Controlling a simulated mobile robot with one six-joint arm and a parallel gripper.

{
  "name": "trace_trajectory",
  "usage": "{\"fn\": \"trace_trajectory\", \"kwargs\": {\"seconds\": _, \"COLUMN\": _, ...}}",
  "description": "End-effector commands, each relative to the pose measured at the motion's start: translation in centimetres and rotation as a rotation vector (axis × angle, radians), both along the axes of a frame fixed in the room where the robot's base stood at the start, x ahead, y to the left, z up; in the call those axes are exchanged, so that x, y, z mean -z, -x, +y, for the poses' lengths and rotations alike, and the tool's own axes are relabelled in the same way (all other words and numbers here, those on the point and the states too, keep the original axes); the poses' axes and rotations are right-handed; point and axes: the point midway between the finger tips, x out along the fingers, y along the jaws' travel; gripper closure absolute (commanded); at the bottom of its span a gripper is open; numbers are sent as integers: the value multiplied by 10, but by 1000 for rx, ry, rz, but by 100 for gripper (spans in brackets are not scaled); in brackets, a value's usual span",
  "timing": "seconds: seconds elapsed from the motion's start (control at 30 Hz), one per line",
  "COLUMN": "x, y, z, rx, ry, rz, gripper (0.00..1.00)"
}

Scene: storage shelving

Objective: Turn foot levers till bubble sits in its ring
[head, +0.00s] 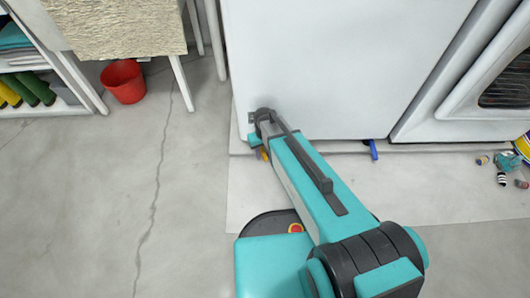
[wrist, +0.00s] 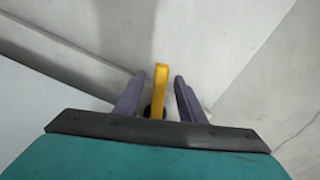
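A white appliance (head: 340,65) stands on a pale floor slab. A yellow foot lever (wrist: 160,92) stands between the two purple-grey fingers of my gripper (wrist: 158,77) in the wrist view. The fingers are apart, with a gap on each side of the lever. In the head view a small bit of yellow (head: 264,154) shows beside the end of my arm, at the appliance's lower left corner. A blue foot lever (head: 373,149) sticks out under the appliance farther right. The bubble and its ring are not in view.
A second white appliance (head: 425,118) with a dark window stands at the right. Small loose items (head: 502,178) lie on the floor near it. A red bucket (head: 123,81) and a shelf (head: 72,78) are at the left. The floor at front left is clear.

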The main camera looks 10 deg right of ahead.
Motion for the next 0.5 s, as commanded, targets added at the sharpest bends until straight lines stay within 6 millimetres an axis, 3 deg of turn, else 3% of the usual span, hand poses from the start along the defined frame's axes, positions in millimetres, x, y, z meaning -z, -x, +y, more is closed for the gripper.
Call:
{"fn": "trace_trajectory", "kwargs": {"seconds": 0.33, "x": -2, "y": 1, "z": 3, "rx": -5, "ry": -2, "rz": 1, "gripper": 64}}
{"fn": "trace_trajectory", "kwargs": {"seconds": 0.5, "x": -13, "y": 1, "z": 4, "rx": -6, "ry": -2, "rz": 0, "gripper": 64}}
